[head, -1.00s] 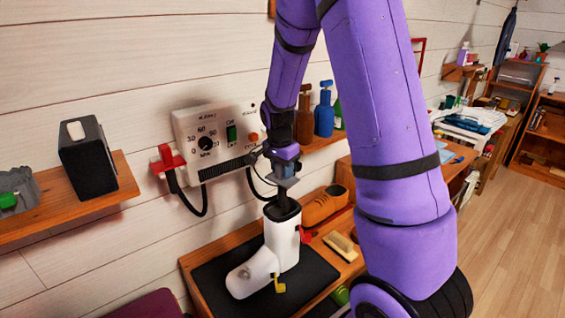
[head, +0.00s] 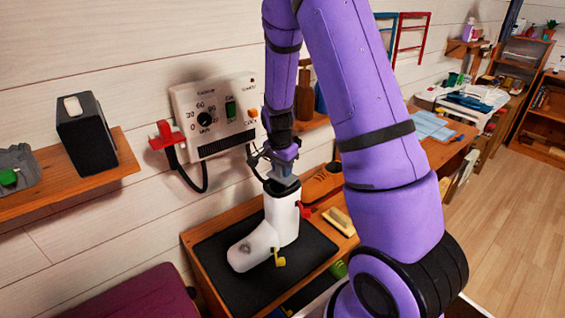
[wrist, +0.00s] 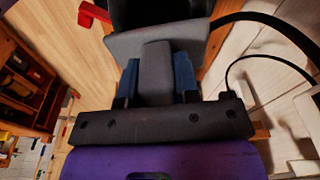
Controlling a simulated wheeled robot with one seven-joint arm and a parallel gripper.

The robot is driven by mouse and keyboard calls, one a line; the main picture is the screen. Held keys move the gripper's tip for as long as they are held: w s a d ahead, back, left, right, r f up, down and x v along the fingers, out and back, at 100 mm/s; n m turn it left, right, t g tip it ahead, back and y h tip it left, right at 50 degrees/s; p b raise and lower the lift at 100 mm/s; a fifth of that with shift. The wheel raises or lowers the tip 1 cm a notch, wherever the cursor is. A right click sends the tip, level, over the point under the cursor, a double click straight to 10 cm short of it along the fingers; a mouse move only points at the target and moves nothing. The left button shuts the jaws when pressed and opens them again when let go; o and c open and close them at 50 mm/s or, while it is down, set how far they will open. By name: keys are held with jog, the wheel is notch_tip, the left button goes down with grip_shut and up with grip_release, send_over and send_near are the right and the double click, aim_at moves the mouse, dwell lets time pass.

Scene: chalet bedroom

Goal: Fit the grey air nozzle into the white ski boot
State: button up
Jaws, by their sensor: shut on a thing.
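The white ski boot (head: 262,244) stands upright on a dark mat (head: 312,254), its toe toward the lower left. It has a dark cuff opening, a red tab and a yellow buckle. My gripper (head: 284,169) is directly above the cuff, pointing down. In the wrist view its blue fingers (wrist: 158,82) are shut on the grey air nozzle (wrist: 155,55), whose wide flange lies beyond the fingertips, over the dark boot opening. The nozzle's lower part is hidden; the flange is at or just above the cuff, and I cannot tell whether it touches.
A white control box (head: 216,115) with a dial is on the wall behind, with a red-handled plug (head: 166,135) and black hose. A black speaker (head: 86,138) sits on the left shelf.

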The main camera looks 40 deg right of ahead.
jog(key=shift+f, duration=1.3)
jog(key=o, duration=1)
jog(key=shift+o, duration=0.2)
jog(key=shift+r, duration=0.1)
jog(key=r, duration=0.3)
jog(key=a+r, duration=0.1)
jog(key=r, duration=0.6)
jog(key=shift+s+a+r, duration=0.15)
jog(key=shift+r, duration=0.1)
